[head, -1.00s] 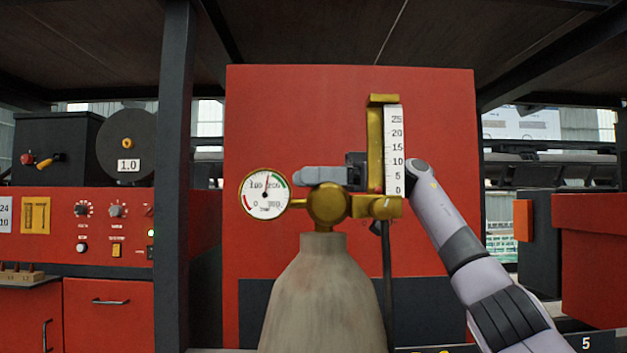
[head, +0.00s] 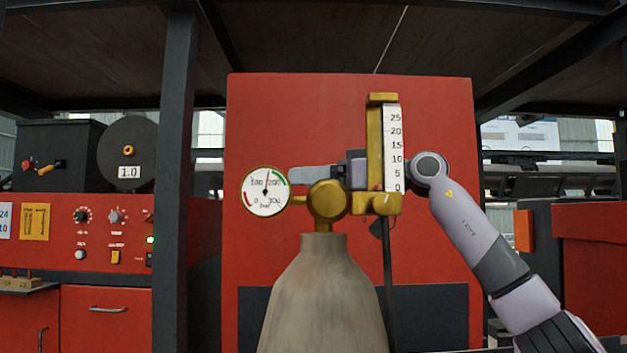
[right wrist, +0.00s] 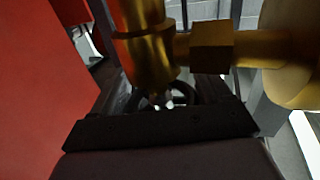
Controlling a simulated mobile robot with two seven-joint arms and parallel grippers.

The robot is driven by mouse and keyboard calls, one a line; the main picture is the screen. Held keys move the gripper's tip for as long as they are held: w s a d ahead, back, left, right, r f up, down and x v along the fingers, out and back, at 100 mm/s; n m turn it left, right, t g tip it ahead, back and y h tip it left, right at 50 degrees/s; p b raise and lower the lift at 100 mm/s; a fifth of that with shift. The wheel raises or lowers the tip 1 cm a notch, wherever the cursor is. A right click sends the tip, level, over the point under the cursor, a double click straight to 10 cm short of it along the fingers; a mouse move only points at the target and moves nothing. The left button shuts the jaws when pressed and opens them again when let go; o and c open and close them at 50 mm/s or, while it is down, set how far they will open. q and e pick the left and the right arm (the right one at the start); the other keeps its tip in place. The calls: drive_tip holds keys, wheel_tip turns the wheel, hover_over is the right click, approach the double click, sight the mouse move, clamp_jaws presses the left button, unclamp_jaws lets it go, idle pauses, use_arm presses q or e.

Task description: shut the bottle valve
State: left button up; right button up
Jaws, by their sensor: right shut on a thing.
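The grey gas bottle (head: 325,300) stands upright in the middle of the head view with a brass valve body (head: 327,203) on top. A round white gauge (head: 266,191) is on its left and a brass flow meter (head: 375,150) with a white scale on its right. My right gripper (head: 305,173) reaches left from behind the flow meter, at the height of the valve's top. The right wrist view shows a dark round handwheel (right wrist: 182,93) at the gripper's dark front edge, beside the brass fittings (right wrist: 150,50). The gripper is shut on it; the fingertips' contact is mostly hidden. My left gripper is out of view.
A red panel (head: 290,110) stands close behind the bottle. A dark post (head: 174,180) and a red control cabinet (head: 110,225) are at left. A dark hose (head: 388,270) hangs below the flow meter. Another red cabinet (head: 600,250) stands at right.

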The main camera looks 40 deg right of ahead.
idle(0.4)
drive_tip(key=o, duration=1)
drive_tip(key=shift+c, duration=0.2)
drive_tip(key=shift+g+y, duration=0.3)
drive_tip(key=shift+y, duration=0.1)
